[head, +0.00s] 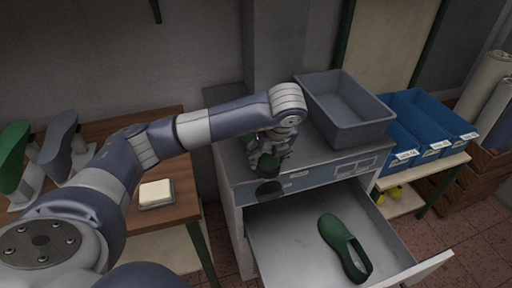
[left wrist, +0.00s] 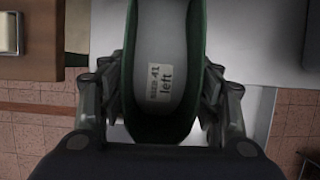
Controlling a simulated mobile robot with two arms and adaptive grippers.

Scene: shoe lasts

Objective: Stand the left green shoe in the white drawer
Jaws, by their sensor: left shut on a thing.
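My left gripper (head: 272,150) is shut on a dark green shoe (head: 267,165), above the front edge of the grey cabinet top. In the left wrist view the fingers grip both sides of this shoe (left wrist: 163,125); the insole label (left wrist: 160,78) reads "left" and a size that looks like 41. The white drawer (head: 285,240) is pulled out, below and to the right of the held shoe. Another green shoe (head: 343,246) is inside it, on the drawer floor towards the right. My right gripper is in neither view.
A grey bin (head: 345,112) stands on the cabinet top (head: 232,155), with blue bins (head: 425,122) farther right. A wooden table (head: 183,170) at left bears a green form (head: 14,155), a grey form (head: 58,147) and a pale block (head: 156,193). The drawer's left part is clear.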

